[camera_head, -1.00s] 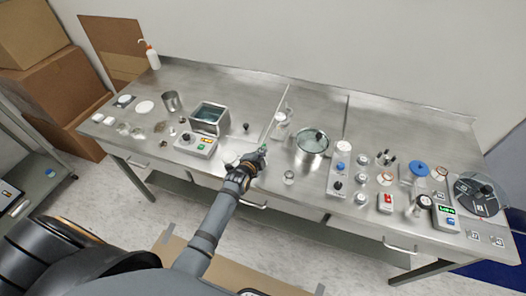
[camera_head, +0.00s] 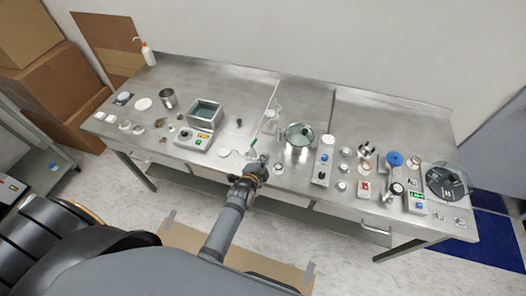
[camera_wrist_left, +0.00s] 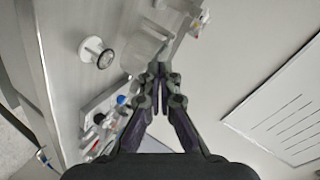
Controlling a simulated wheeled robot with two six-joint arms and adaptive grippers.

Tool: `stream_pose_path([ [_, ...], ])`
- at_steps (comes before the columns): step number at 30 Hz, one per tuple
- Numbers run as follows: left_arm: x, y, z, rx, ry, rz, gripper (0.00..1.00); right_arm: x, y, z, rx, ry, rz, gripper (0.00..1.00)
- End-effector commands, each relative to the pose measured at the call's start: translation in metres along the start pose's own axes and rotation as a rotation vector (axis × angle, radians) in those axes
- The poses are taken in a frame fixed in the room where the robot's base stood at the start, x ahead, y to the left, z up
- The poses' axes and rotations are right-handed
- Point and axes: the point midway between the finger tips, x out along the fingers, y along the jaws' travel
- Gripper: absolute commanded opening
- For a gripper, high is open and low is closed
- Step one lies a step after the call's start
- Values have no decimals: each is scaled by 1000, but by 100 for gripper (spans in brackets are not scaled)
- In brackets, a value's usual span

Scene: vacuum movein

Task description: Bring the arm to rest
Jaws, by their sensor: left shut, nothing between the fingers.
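My left arm comes in from the lower middle of the head view. Its gripper (camera_head: 262,160) is at the front of the steel bench (camera_head: 235,97), near a small glass vessel, and its fingers are closed. In the left wrist view the two dark fingertips (camera_wrist_left: 158,70) meet, with nothing between them. A pale, clear vessel (camera_wrist_left: 147,45) shows just beyond the tips; I cannot tell whether they touch it. My right gripper is in neither view.
On the bench are a control box with a water bath (camera_head: 205,114), a round metal pot (camera_head: 299,135), a black disc device (camera_head: 447,181) and a squeeze bottle (camera_head: 147,54). Cardboard boxes (camera_head: 40,80) stand at the left. The back of the bench is mostly clear.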

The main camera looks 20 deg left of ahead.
Motion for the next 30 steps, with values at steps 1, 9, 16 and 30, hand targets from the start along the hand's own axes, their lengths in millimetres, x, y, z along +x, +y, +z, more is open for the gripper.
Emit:
stream_pose_path([
  [1,-1,0,0,0,0,0,0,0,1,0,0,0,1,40],
  [9,-1,1,0,0,0,0,0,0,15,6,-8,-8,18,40],
  [16,-1,0,0,-3,-1,2,0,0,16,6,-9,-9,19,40],
  [30,-122,-8,59,-618,-387,362,0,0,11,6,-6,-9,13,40],
])
